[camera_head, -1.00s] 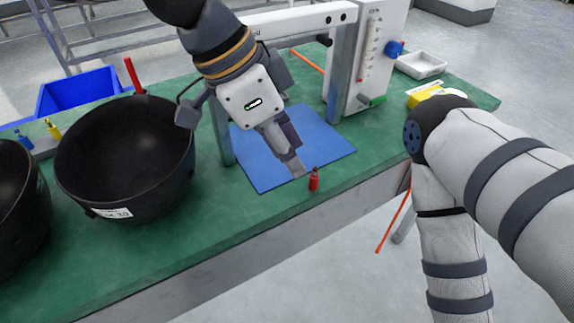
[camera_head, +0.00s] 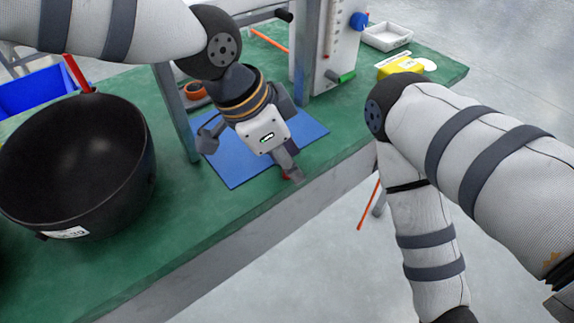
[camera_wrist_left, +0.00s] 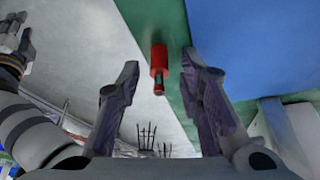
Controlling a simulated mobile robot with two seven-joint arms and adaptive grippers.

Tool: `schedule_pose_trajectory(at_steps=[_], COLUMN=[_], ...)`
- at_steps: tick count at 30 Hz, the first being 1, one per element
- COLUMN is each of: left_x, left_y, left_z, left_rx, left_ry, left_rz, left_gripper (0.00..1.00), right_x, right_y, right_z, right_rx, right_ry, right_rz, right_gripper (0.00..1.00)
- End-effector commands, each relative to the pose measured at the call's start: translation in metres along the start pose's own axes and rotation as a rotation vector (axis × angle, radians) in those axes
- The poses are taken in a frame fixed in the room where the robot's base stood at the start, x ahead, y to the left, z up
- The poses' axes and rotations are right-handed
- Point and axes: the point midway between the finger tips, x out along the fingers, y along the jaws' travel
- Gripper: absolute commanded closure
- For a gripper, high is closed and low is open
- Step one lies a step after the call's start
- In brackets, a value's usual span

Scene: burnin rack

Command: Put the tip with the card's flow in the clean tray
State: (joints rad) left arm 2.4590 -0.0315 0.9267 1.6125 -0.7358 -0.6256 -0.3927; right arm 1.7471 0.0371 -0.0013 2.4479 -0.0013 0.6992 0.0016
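A small red tip (camera_wrist_left: 159,62) stands near the front edge of the green bench. A white tray (camera_head: 386,37) sits at the back right of the bench. My right gripper (camera_wrist_left: 17,40) shows at the left edge of the wrist view; its opening is unclear. I cannot make out the card.
A blue mat (camera_head: 232,172) lies under my left arm. A big black bowl (camera_head: 75,200) stands at left. A metal frame (camera_head: 176,115) and a white panel with a gauge (camera_head: 318,50) rise behind. A yellow item (camera_head: 400,66) lies near the tray. A blue bin (camera_head: 35,92) is at far left.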

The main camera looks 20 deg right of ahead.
Motion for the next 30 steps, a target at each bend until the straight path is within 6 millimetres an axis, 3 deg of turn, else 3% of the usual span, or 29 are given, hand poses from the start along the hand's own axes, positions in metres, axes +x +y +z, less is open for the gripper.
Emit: schedule_pose_trajectory(at_steps=[1,4,5,16,22,28,30], left_x=[-0.001,-0.001,-0.001,-0.003,-0.034,-0.091,-0.1], left_y=[0.0,0.0,0.0,0.0,0.0,0.049,0.073], left_z=[0.0,0.0,0.0,-0.001,-0.014,-0.036,-0.04], left_rx=[0.0,0.0,0.0,0.0,0.003,0.01,0.011], left_ry=[0.0,0.0,0.0,0.0,0.002,0.0,-0.003], left_rz=[0.0,0.0,0.0,0.0,-0.004,-0.014,-0.011], left_gripper=[0.76,0.97,0.98,1.0,1.0,1.0,1.0], right_x=[0.0,0.0,0.0,-0.001,-0.005,-0.026,-0.032], right_y=[0.0,0.0,0.0,0.0,0.0,-0.001,-0.001], right_z=[0.0,0.0,0.0,0.0,-0.002,-0.013,-0.016], right_rx=[0.0,0.0,0.0,0.0,0.0,0.001,0.001], right_ry=[0.001,0.001,0.001,0.001,0.012,0.069,0.087], right_rz=[0.0,0.0,0.0,0.0,-0.001,-0.003,-0.004], right_gripper=[0.72,0.72,0.72,0.72,0.72,0.72,0.72])
